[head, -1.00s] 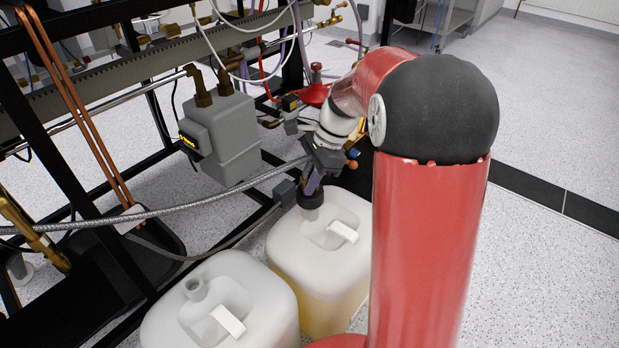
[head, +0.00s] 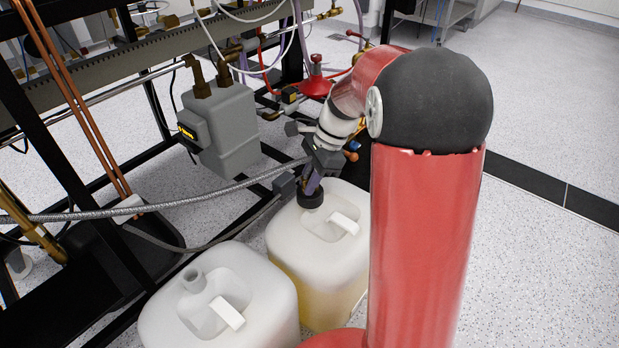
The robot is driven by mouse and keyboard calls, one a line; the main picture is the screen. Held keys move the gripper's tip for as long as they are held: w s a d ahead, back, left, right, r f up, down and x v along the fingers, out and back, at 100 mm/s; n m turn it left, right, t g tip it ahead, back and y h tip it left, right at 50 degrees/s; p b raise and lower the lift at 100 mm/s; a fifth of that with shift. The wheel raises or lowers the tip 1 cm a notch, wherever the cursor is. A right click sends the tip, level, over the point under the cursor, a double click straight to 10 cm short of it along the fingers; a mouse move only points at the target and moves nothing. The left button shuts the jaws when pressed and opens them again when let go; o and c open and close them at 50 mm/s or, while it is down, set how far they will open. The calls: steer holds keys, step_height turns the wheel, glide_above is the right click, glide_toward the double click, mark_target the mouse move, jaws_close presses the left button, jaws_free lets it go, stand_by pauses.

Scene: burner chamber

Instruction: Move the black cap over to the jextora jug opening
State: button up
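The black cap (head: 310,199) is at the neck of the right-hand jug, a whitish jug (head: 292,238) with yellowish liquid low inside. The cap hides the neck, and I cannot tell how far it is seated. My gripper (head: 313,187) reaches down from above with its fingers at the cap and appears shut on it; the finger contact is small and partly hidden. The left-hand whitish jug (head: 255,283) stands nearer, with its neck (head: 193,281) bare and uncapped. I see no label telling which jug is jextora.
A grey corrugated hose (head: 180,203) runs across the left toward the cap area. A black frame (head: 60,150) with copper pipes and a grey meter box (head: 222,130) stands behind the jugs. The speckled floor (head: 550,270) is clear at right.

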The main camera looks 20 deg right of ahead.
steer(key=o, duration=0.4)
steer(key=shift+o, duration=0.2)
